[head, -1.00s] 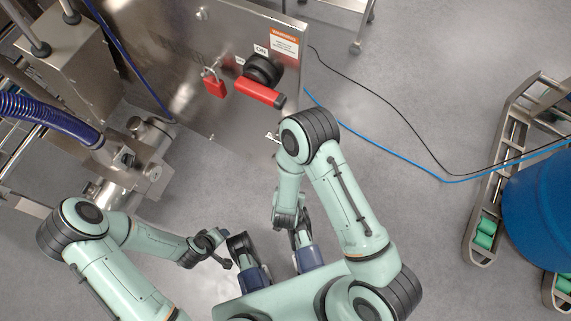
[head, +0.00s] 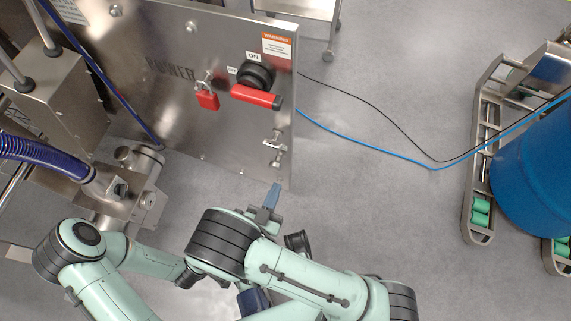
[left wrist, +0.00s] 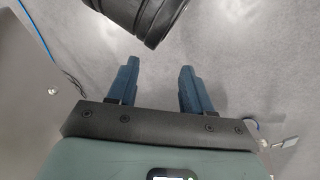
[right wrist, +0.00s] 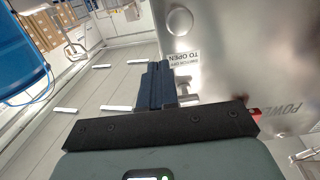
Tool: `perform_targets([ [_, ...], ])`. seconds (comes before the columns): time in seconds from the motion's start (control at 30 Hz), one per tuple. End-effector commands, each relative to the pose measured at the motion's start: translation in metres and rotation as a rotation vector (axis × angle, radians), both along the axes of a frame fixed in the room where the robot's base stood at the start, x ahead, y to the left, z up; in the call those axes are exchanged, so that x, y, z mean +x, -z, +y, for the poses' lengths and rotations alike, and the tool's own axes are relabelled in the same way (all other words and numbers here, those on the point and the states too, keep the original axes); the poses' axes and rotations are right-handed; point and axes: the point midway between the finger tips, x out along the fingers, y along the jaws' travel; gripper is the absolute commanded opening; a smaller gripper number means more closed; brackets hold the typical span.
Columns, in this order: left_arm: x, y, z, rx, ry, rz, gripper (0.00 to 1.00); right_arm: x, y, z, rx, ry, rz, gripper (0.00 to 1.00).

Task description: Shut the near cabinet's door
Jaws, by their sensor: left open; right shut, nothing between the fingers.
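The near cabinet's door (head: 215,125) is a shiny steel panel marked POWER, upper left of centre in the head view. It carries a black rotary switch with a red handle (head: 256,97), and a metal latch (head: 275,146) near its right edge. I cannot tell how far the door stands from its frame. My right gripper (head: 272,195) is shut and empty, just below the door's lower right corner. In the right wrist view its joined fingers (right wrist: 157,84) are beside the panel (right wrist: 235,70); contact is unclear. My left gripper (left wrist: 155,85) is open and empty; my right arm hides it in the head view.
A red padlock (head: 207,97) hangs on the panel. Blue and black cables (head: 385,150) cross the floor to the right. The floor between is otherwise clear.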

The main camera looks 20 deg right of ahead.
Motion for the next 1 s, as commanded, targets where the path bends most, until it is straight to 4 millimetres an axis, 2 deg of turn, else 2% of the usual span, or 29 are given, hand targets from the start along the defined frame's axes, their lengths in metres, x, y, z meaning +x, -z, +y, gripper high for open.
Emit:
perform_targets([
  [0.23,0.015,0.010,0.008,0.019,-0.016,-0.039,0.50,0.041,0.002,-0.036,0.001,0.004,0.002,0.00],
  [0.4,0.008,0.020,0.010,0.021,-0.018,-0.014,0.50,0.059,0.001,-0.051,0.001,0.002,0.002,0.00],
  [0.6,0.002,0.024,0.011,0.019,-0.019,0.008,0.50,0.068,0.000,-0.058,0.000,0.000,0.001,0.00],
  [1.0,0.001,0.024,0.011,0.020,-0.019,0.009,0.50,0.070,0.000,-0.059,0.001,-0.003,0.002,0.00],
])
